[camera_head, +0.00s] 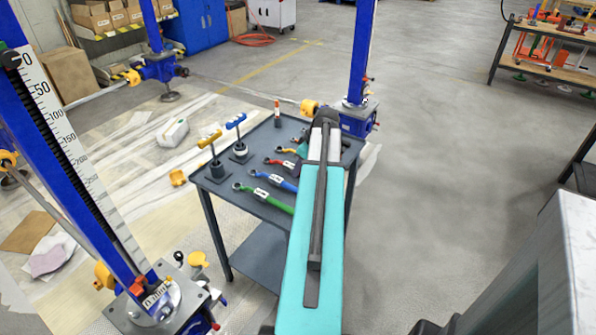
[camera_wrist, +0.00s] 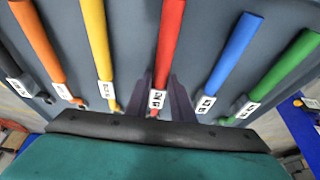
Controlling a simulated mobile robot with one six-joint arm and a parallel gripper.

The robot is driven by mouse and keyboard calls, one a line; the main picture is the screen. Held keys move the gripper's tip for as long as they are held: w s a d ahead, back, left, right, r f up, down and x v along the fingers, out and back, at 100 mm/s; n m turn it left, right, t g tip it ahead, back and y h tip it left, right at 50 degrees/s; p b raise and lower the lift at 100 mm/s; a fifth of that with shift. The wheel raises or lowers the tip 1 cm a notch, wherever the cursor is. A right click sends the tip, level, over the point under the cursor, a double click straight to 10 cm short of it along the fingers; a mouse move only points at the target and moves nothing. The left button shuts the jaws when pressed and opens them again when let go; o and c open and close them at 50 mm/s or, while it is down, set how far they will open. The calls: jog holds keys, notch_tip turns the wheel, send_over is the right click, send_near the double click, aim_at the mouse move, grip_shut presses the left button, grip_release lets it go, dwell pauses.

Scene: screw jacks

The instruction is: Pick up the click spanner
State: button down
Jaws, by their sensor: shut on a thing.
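Several spanners with coloured handles and white labels lie in a row on the dark tray table (camera_head: 205,184). I cannot read the labels, so I cannot tell which one is called the click spanner. The red spanner (camera_wrist: 170,42) is in the middle of the wrist view; its ring end shows in the head view (camera_head: 272,161). My gripper (camera_wrist: 163,92) has its two dark fingers closed on either side of the red handle near its label. I cannot tell whether the red spanner is clear of the table.
A yellow spanner (camera_wrist: 97,40) is left of the red one, and a blue spanner (camera_wrist: 235,45) and a green spanner (camera_wrist: 280,75) are right. Two upright T-handled tools (camera_head: 213,155) (camera_head: 238,135) stand at the table's left. Blue lift columns (camera_head: 362,55) stand around.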

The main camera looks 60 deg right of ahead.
jog(key=shift+r, duration=0.1)
jog(key=shift+r, duration=0.6)
jog(key=shift+v, duration=1.2)
jog(key=s+d+b, duration=0.1)
jog(key=s+d, duration=0.1)
jog(key=s, duration=0.5)
jog(key=s+d+r, duration=0.1)
jog(key=s+d, duration=0.2)
jog(key=s, duration=0.4)
jog(key=shift+s+r+b, duration=0.2)
jog(key=shift+r+b, duration=0.05)
jog(key=shift+b, duration=0.1)
jog(key=shift+w, duration=0.15)
